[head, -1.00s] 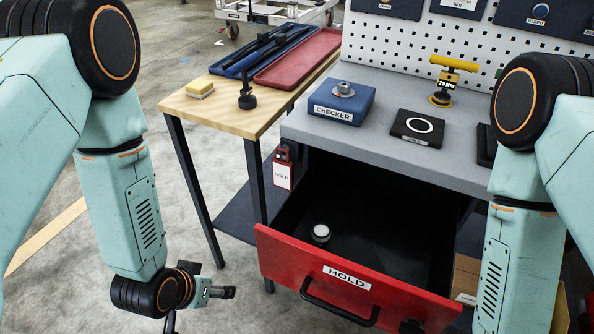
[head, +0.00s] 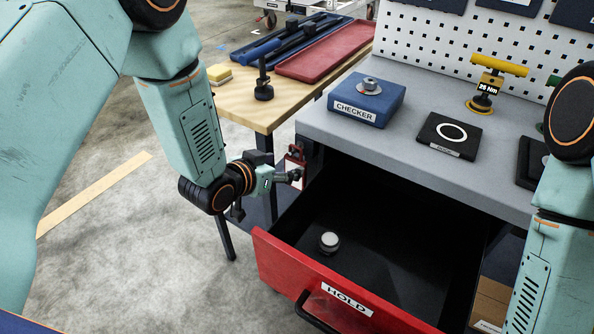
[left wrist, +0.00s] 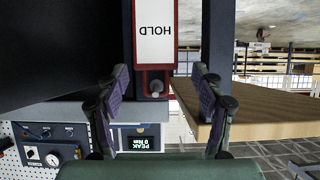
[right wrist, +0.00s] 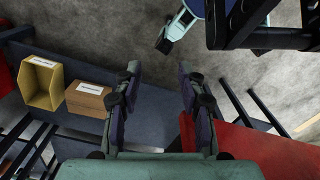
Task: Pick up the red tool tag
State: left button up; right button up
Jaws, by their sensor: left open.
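The red tool tag (head: 297,158) hangs at the front left corner of the workbench, partly hidden by my left gripper (head: 292,176). In the left wrist view the tag (left wrist: 155,38) is upside down, with a white HOLD label in a red frame and a dark peg at its lower end. My left gripper (left wrist: 158,82) is open, its fingers apart on either side of the tag's line; no contact shows. My right gripper (right wrist: 158,75) is open and empty in the right wrist view, and is not seen in the head view.
An open red-fronted drawer (head: 345,297) holds a small round part (head: 329,242). The blue checker block (head: 367,99) sits on the grey bench (head: 425,165). A wooden table (head: 243,109) stands left of the bench. In the right wrist view, boxes (right wrist: 88,98) sit on a shelf.

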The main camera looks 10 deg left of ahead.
aim_at(294, 165)
pick_arm(q)
jog(key=w+d+f, duration=0.1)
jog(key=w+d+f+b, duration=0.1)
jog(key=w, duration=0.1)
jog(key=shift+w+d+f, duration=0.1)
jog(key=shift+d, duration=0.2)
jog(key=shift+w+f, duration=0.2)
jog(key=shift+w, duration=0.1)
jog(key=shift+w+a+f, duration=0.3)
jog(key=shift+w, duration=0.15)
jog(key=shift+d+r, duration=0.1)
jog(key=shift+d, duration=0.15)
jog(key=shift+s+d+r, duration=0.1)
jog(key=shift+s+d, duration=0.05)
jog(key=shift+c, duration=0.8)
jog(key=shift+a, duration=0.25)
jog(key=c, duration=0.5)
jog(key=shift+d, duration=0.15)
jog(key=shift+c, duration=1.4)
pick_arm(e)
jog(key=shift+s+d+f, duration=0.15)
jog(key=shift+f, duration=0.8)
